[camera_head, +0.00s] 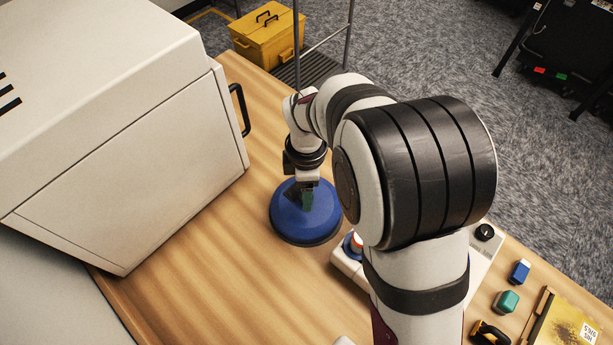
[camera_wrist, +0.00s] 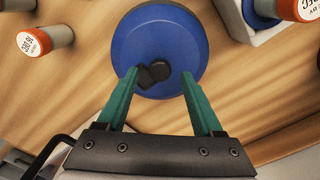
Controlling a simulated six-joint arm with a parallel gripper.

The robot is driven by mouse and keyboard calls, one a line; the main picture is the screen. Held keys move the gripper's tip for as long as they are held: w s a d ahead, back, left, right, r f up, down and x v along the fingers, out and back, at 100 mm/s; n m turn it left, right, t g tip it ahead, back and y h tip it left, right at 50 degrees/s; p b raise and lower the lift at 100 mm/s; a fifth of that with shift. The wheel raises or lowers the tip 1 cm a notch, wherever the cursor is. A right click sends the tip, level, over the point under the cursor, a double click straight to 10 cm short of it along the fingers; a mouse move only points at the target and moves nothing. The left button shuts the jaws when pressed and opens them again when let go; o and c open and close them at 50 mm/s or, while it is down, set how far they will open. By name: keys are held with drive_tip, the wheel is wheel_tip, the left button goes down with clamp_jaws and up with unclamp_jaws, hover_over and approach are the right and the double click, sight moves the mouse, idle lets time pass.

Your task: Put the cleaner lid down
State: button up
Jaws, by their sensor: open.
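The cleaner lid (camera_head: 287,225) is a round blue disc lying on the wooden table, left of my arm in the head view. The wrist view also shows the lid (camera_wrist: 160,30), with a black knob (camera_wrist: 152,75) near its lower part. My gripper (camera_head: 307,197) is over the lid in the head view. In the wrist view my gripper (camera_wrist: 158,75) has its two green fingers apart, one on each side of the knob, with gaps between them and it. The lid's far side is partly hidden behind the gripper in the head view.
A large white cabinet (camera_head: 170,150) with a black handle (camera_head: 240,110) stands left of the lid. A white tray (camera_head: 350,265) holding orange-capped bottles is close on the right. Another orange-capped bottle (camera_wrist: 45,40) stands left in the wrist view. Bare table (camera_head: 220,270) lies in front.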

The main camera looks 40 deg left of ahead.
wheel_tip(320, 180, up, 10)
drive_tip(key=w+d+r+m, duration=0.2)
drive_tip(key=d+r+m, duration=0.2)
drive_tip(key=d+m, duration=0.55)
drive_tip(key=s+d+m+y, duration=0.1)
drive_tip(key=s+d+m, duration=0.5)
drive_tip(key=d+m, duration=0.4)
drive_tip(key=s+d+m, duration=0.5)
drive_tip(key=d+m, duration=0.6)
drive_tip(key=m, duration=0.2)
drive_tip(key=shift+s+f+y, duration=0.25)
drive_tip(key=shift+s+y, duration=0.1)
drive_tip(key=shift+y, duration=0.05)
